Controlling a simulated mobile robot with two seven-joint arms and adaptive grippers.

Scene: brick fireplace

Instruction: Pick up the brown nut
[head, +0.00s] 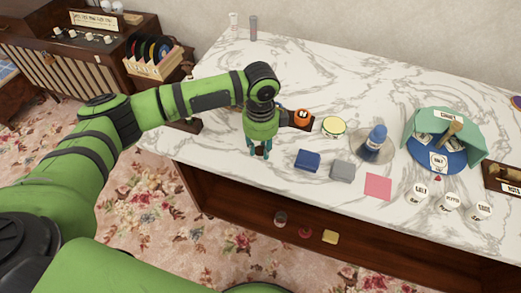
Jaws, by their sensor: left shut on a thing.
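My left gripper (259,152) hangs down at the front left edge of the marble-topped counter (350,85), its fingers low beside the front edge. It is shut on a small brownish thing, which seems to be the brown nut; the fingers hide most of it. I see no other brown nut on the counter. My right gripper is out of view.
A dark board with an orange round thing (302,116) lies right of the gripper. A cream-topped round tin (333,126), blue box (307,160), grey block (343,170) and blue-topped bottle (376,141) stand nearby. Small things sit on the shelf below.

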